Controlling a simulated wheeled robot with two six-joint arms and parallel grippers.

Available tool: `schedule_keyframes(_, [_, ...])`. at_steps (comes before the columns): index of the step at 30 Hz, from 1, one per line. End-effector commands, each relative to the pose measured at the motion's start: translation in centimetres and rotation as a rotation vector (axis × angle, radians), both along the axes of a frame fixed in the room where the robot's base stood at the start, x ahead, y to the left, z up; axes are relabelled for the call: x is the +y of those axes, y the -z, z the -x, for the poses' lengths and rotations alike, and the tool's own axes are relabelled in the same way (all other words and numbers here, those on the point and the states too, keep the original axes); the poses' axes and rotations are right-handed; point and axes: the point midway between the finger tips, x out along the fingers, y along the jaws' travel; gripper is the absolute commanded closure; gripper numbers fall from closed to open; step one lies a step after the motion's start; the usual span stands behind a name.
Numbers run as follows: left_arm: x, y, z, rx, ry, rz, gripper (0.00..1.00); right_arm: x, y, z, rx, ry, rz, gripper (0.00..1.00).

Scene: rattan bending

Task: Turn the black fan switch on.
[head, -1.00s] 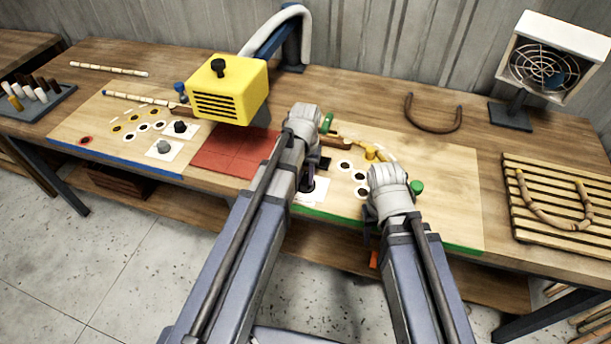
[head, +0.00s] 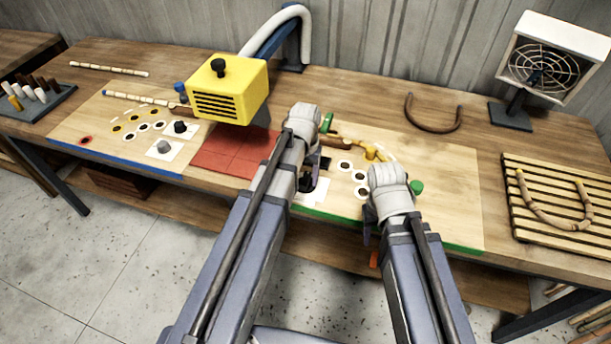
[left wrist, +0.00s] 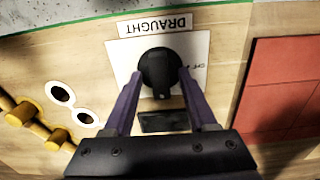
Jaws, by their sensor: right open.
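The black fan switch (left wrist: 157,68) is a round knob on a white plate (left wrist: 119,60) marked DRAUGHT, with an OFF mark at its side in the left wrist view. My left gripper (left wrist: 160,82) has one purple finger on each side of the knob, with the tips against its sides. In the head view my left gripper (head: 311,178) is over the plate at the bench's front and mostly hides the switch. My right gripper (head: 372,214) is open near the green front edge. The fan (head: 545,68) stands in a white box at the back right.
A yellow vented box (head: 227,90) overhangs red tiles (head: 222,152) left of my left arm. A slatted rack (head: 560,215) with a bent cane is at the right. A dark bent cane (head: 433,125) lies at the back. Yellow pegs (head: 374,153) stand between my grippers.

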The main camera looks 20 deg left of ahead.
Motion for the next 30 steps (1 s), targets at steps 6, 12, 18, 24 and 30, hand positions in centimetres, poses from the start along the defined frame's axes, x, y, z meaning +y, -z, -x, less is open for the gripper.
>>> schedule_keyframes(6, [0.0, 0.0, 0.0, 0.0, 0.0, 0.0, 0.43, 0.0, 0.0, 0.0, 0.0, 0.0, 0.0, 0.5])
schedule_keyframes(12, [0.0, -0.8, 0.0, 0.0, -0.001, 0.0, 0.43, 0.0, -0.8, 0.0, 0.0, 0.0, 0.0, 0.5])
schedule_keyframes(18, [0.0, -2.8, 0.0, 0.0, -0.001, 0.0, 0.43, 0.0, -2.8, 0.0, 0.0, 0.0, 0.0, 0.5])
schedule_keyframes(24, [0.0, -5.6, 0.0, 0.0, 0.0, 0.0, 0.43, 0.0, -5.6, 0.0, 0.0, 0.0, 0.0, 0.5])
schedule_keyframes(30, [0.0, -7.6, 0.0, 0.0, 0.0, 0.0, 0.43, 0.0, -7.6, 0.0, 0.0, 0.0, 0.0, 0.5])
